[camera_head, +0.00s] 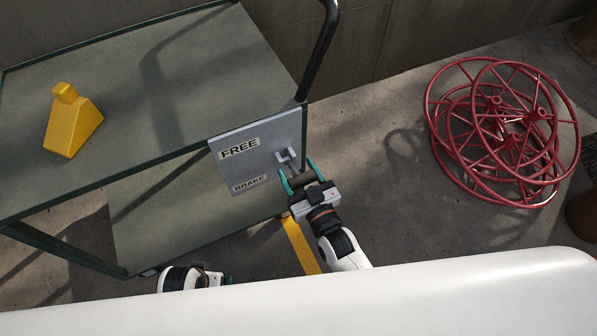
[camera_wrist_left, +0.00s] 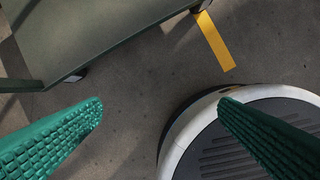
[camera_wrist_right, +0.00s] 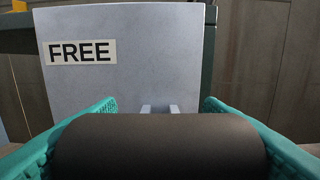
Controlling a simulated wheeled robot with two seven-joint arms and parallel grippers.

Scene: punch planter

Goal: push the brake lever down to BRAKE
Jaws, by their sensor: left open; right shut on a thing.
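The grey lever plate (camera_head: 225,172) is fixed to the end of a green cart and has a FREE label (camera_head: 240,148) above a BRAKE label (camera_head: 250,184). The brake lever's bracket (camera_head: 288,158) sits at the plate's right side, and its arm sticks out toward me. My right gripper (camera_head: 299,180) is shut on the dark cylindrical handle (camera_wrist_right: 160,147), which lies crosswise between its teal fingers. The right wrist view shows FREE above the handle; BRAKE is hidden there. My left gripper (camera_wrist_left: 160,110) is open and empty, low over the floor.
A yellow wedge-shaped block (camera_head: 72,125) lies on the cart's top shelf (camera_head: 200,75). A black bar (camera_head: 320,50) rises at the cart's corner. Red wheels (camera_head: 505,130) are stacked on the floor at right. A yellow floor stripe (camera_head: 300,247) runs below the right gripper.

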